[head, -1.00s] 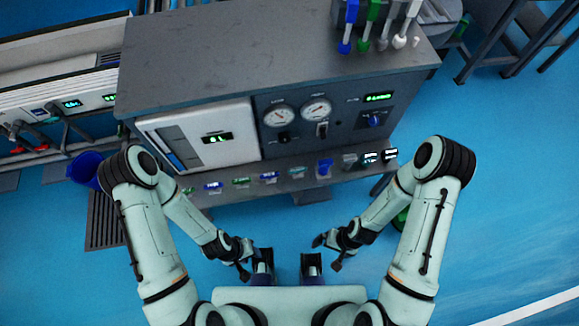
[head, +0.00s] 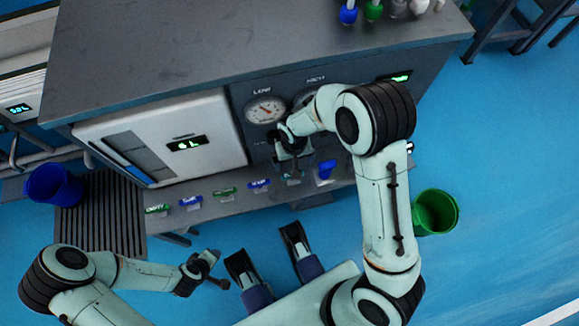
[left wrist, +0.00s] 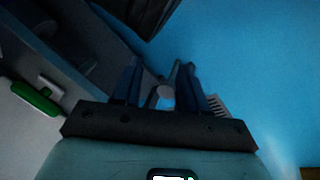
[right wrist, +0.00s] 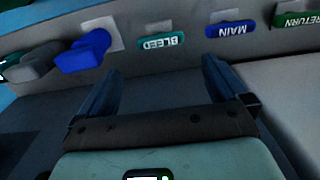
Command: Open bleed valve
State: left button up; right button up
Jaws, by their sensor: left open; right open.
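The teal BLEED label (right wrist: 161,40) sits on the cabinet's lower ledge in the right wrist view. A blue handle (right wrist: 84,52) stands beside it on a pale plate; this handle also shows in the head view (head: 326,169). My right gripper (head: 281,143) is open and empty, close to the panel below the LOW gauge. In its wrist view the open fingers (right wrist: 160,66) point toward the ledge, with the label beyond the gap between them. My left gripper (head: 220,268) is open and empty, low and away from the cabinet.
The LOW gauge (head: 265,110) shows on the panel; my right arm partly hides the HIGH gauge. A white box with a display (head: 187,145) is at left. A MAIN label (right wrist: 231,29) lies beside BLEED. Blue (head: 53,184) and green (head: 437,212) buckets stand on the floor.

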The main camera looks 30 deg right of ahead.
notch_tip(320, 180, down, 3)
jog(key=shift+s+r+b, duration=0.1)
jog(key=shift+b, duration=0.25)
pick_arm(q)
jog(key=s+a+f+g+b, duration=0.1)
jog(key=s+f+b, duration=0.1)
jog(key=s+f, duration=0.2)
jog(key=shift+a+f+g, duration=0.2)
jog(key=shift+f+g, duration=0.2)
jog(key=shift+f, duration=0.45)
pick_arm(e)
notch_tip(320, 180, down, 8)
jog(key=shift+r, duration=0.2)
jog(key=c, duration=0.8)
